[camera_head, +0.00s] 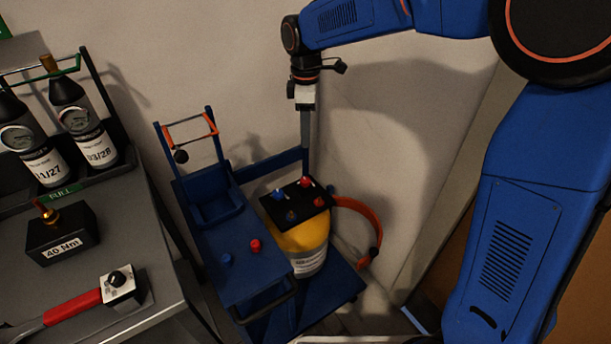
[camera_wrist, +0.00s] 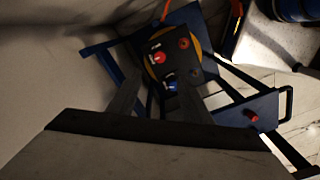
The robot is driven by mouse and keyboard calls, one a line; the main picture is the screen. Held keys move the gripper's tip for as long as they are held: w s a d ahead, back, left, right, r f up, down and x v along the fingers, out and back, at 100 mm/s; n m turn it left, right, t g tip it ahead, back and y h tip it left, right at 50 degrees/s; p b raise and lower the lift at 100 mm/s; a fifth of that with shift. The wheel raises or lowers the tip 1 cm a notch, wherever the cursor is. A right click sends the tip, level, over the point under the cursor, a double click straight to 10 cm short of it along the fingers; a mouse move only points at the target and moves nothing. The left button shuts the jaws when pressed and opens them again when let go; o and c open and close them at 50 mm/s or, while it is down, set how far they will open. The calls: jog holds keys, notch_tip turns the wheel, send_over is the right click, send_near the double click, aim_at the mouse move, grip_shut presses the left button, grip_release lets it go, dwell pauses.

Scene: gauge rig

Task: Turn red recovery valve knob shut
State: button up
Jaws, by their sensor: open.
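The red knob (camera_head: 305,181) sits on a black valve plate (camera_head: 322,190) on top of a yellow cylinder (camera_head: 312,240). In the wrist view the red knob (camera_wrist: 159,57) shows beside a pale label, beyond my fingertips. A blue knob (camera_head: 278,194) is on the same plate; it also shows in the wrist view (camera_wrist: 171,86), close to my right finger. My gripper (camera_head: 305,172) points down from above the plate. In the wrist view my gripper (camera_wrist: 160,84) has its two fingers apart with nothing held. Whether a fingertip touches the plate is unclear.
An orange hose (camera_head: 365,215) curves right of the cylinder. A grey bench (camera_head: 90,240) with bottles stands at left. The wall is close behind.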

aim_at(305, 179)
notch_tip(305, 179, down, 17)
jog(key=shift+f, duration=0.15)
dwell(0.5)
jog(key=c, duration=1.1)
